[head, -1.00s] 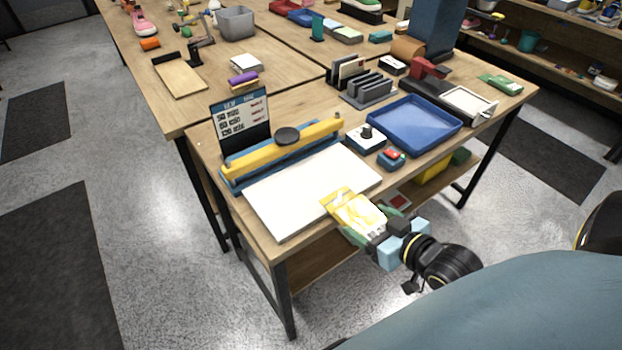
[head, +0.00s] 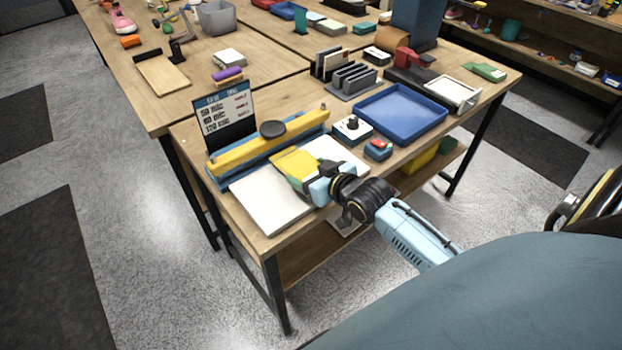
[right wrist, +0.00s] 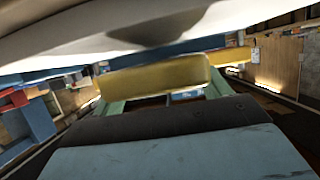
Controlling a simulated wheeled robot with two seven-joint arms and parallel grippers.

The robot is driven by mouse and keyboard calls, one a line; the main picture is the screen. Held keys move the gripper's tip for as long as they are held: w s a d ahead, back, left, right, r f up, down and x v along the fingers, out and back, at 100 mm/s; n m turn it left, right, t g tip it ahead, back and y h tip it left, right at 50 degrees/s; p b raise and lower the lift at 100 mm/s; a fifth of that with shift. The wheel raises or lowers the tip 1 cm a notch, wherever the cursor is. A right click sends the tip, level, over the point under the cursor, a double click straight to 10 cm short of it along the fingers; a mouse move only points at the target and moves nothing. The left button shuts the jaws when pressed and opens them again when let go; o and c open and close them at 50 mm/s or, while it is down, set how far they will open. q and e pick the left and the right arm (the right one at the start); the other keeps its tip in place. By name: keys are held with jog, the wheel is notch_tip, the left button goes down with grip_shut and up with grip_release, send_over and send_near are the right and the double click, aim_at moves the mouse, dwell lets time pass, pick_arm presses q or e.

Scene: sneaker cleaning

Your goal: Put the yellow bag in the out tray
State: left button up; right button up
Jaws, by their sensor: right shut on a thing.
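The yellow bag (head: 294,161) is held over the white platen of the sealer (head: 262,196), near the sealer's yellow bar. My right gripper (head: 308,184) is shut on the bag at its near edge. In the right wrist view, green fingers (right wrist: 163,97) flank a yellow strip, and a pale surface fills the top; I cannot tell whether the bag touches the platen. A shallow blue tray (head: 402,113), empty, lies to the right on the same table. My left gripper is not in view.
A black-knobbed box (head: 352,129) and a small red-buttoned box (head: 378,149) stand between the sealer and the blue tray. A sign (head: 225,115) stands behind the sealer. A grey rack (head: 352,78) and a white tray (head: 452,92) stand farther back.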

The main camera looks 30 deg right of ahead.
notch_tip(320, 180, down, 2)
jog(key=shift+f, duration=0.15)
jog(key=o, duration=1.1)
jog(key=p+v, duration=0.1)
jog(key=v, duration=1.1)
